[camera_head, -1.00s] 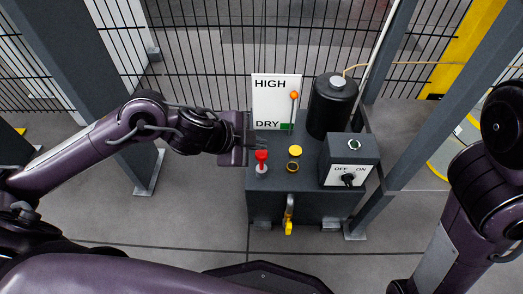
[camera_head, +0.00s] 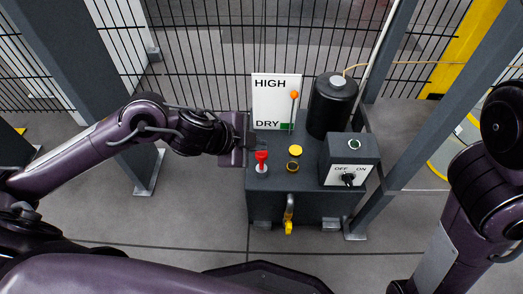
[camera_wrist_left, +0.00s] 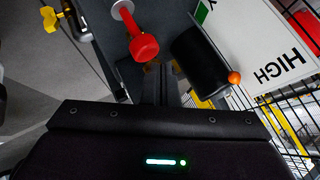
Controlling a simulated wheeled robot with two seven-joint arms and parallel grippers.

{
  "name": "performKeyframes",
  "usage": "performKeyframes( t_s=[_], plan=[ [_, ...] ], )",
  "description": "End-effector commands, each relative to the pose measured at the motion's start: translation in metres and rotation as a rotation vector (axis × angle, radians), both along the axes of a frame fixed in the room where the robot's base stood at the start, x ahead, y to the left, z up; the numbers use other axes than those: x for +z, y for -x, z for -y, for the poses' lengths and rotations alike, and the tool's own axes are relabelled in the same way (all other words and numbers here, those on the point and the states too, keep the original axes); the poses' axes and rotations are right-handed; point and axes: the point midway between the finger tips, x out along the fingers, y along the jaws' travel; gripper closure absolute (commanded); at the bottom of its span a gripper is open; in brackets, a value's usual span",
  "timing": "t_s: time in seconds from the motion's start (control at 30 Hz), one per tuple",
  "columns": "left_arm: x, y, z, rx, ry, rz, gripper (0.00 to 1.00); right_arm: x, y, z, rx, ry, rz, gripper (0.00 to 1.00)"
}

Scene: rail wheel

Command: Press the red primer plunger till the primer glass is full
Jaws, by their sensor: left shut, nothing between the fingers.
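The red primer plunger (camera_head: 262,157) stands upright on the left part of the dark machine box (camera_head: 270,205). It also shows in the left wrist view as a red knob on a pale collar (camera_wrist_left: 143,47). My left gripper (camera_head: 250,143) is shut and empty, just behind and left of the red knob; whether it touches is unclear. My right gripper is out of view.
A white HIGH/DRY board (camera_head: 275,100) with an orange ball (camera_head: 294,95) stands behind. A black tank (camera_head: 332,105), yellow cap (camera_head: 295,150), OFF/ON switch box (camera_head: 349,160) and yellow-handled valve (camera_head: 289,226) crowd the box. Posts and wire fence flank it.

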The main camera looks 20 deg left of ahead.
Motion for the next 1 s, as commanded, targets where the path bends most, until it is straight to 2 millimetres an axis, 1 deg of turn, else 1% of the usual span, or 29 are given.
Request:
performKeyframes(
  t_s=[0.1,0.47,1.0],
  plan=[
    [-0.0039,0.0002,0.0000,-0.001,-0.001,-0.001,1.00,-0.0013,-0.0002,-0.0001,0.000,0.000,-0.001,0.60],
    [-0.0041,0.0001,0.0000,-0.001,-0.001,0.000,1.00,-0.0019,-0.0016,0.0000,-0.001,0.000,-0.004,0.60],
    [-0.0107,0.0002,0.0000,-0.001,0.000,-0.001,1.00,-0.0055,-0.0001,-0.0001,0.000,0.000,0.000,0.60]
  ],
)
